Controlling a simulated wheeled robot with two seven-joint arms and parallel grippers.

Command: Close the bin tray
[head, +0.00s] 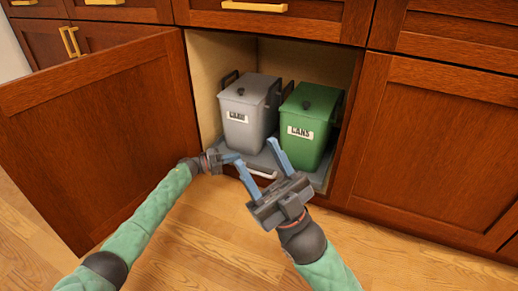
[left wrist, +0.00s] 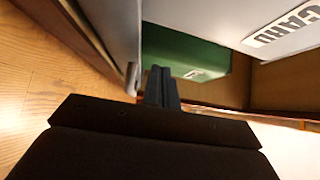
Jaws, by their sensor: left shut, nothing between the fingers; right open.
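The bin tray (head: 258,161) is a grey slab at the cabinet opening with a pale bar handle (head: 262,172) on its front. A grey bin (head: 249,100) and a green bin labelled CANS (head: 306,112) stand upright on it. The tray sits largely inside; I cannot tell whether its front is flush. My left gripper (head: 236,158) is shut and empty at the tray's front left. In the left wrist view its closed fingers (left wrist: 161,88) are beside the handle (left wrist: 132,78); contact is unclear. My right gripper (head: 256,153) is open and empty, before the tray, its fingers partly covering the front.
The cabinet door (head: 100,125) stands wide open at the left. Closed cabinet doors (head: 440,145) flank the opening on the right, with drawers above. The wooden floor (head: 215,240) in front is clear apart from my arms.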

